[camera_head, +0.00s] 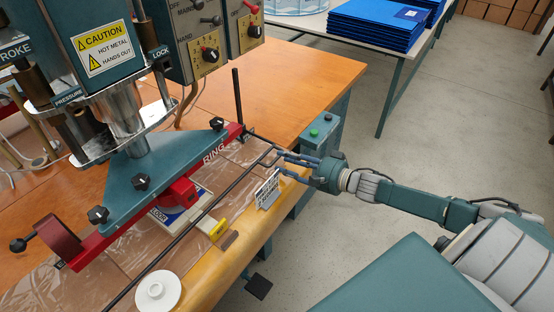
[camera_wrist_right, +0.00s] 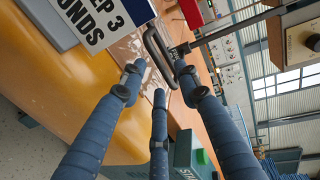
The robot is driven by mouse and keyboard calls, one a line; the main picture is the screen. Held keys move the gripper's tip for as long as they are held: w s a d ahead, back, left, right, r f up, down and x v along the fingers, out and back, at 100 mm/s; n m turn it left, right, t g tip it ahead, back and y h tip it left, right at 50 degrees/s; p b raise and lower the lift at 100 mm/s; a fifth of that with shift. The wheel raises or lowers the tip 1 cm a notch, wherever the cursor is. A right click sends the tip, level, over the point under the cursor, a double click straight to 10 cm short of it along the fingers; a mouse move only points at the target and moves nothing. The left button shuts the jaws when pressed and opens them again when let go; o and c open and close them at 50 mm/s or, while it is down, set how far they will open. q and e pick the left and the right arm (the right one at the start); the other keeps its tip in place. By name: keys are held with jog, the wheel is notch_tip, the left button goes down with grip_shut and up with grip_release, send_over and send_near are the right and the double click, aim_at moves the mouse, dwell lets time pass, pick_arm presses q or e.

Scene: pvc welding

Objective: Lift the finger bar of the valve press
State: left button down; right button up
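The valve press (camera_head: 150,175) stands on the wooden table, with a teal triangular plate over a red bar. The finger bar (camera_head: 205,213) is a thin black rod running low along the front of the press, with a bent loop at its right end. My right gripper (camera_head: 285,162) is at that loop, fingers pointing left. In the right wrist view, the black loop (camera_wrist_right: 151,48) lies just ahead of and between the tips of the spread blue fingers (camera_wrist_right: 158,80). I see no closed grip on it; contact is unclear. My left gripper is not in view.
A small sign card (camera_head: 267,190) stands on the table edge below the gripper. A teal button box (camera_head: 322,131) is beside the table, close to the gripper. A white disc (camera_head: 158,291) lies near the front. Open floor (camera_head: 440,120) is at the right.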

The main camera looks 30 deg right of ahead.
aim_at(277, 159)
jog(key=shift+x, duration=1.95)
jog(key=shift+r, duration=0.1)
grip_shut()
